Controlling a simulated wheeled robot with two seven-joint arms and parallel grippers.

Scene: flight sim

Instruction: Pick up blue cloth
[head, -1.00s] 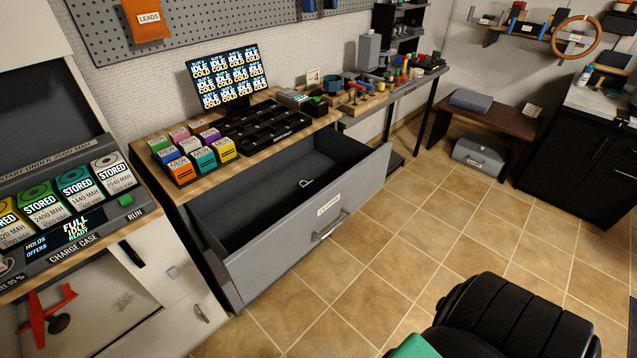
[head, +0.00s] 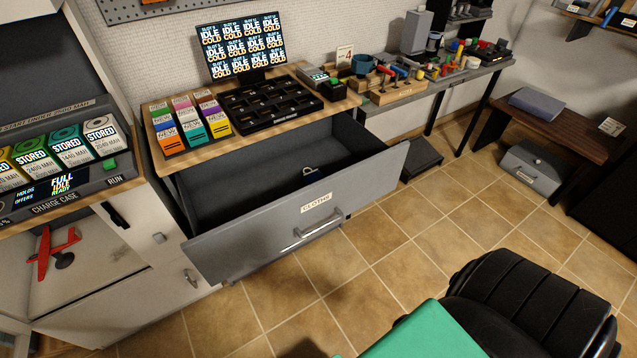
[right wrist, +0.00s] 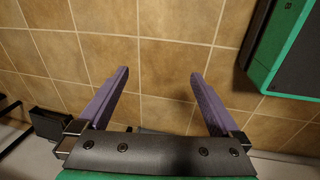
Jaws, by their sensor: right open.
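A grey drawer labelled CLOTHS (head: 318,203) stands open under the workbench in the head view. A small dark blue item (head: 309,178) with a pale loop on top lies inside, toward the back right. It may be the blue cloth, but it is mostly hidden by the drawer front and too small to tell. My right gripper (right wrist: 159,73) shows in the right wrist view, its purple fingers spread wide with nothing between them. It points at tiled floor, away from the drawer's contents. My left gripper is not in view.
The workbench (head: 153,157) above the drawer carries coloured boxes, a black slotted tray (head: 268,111) and a screen (head: 244,46). A charge case (head: 60,185) stands at the left. A brown bench (head: 545,130) is at the right.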

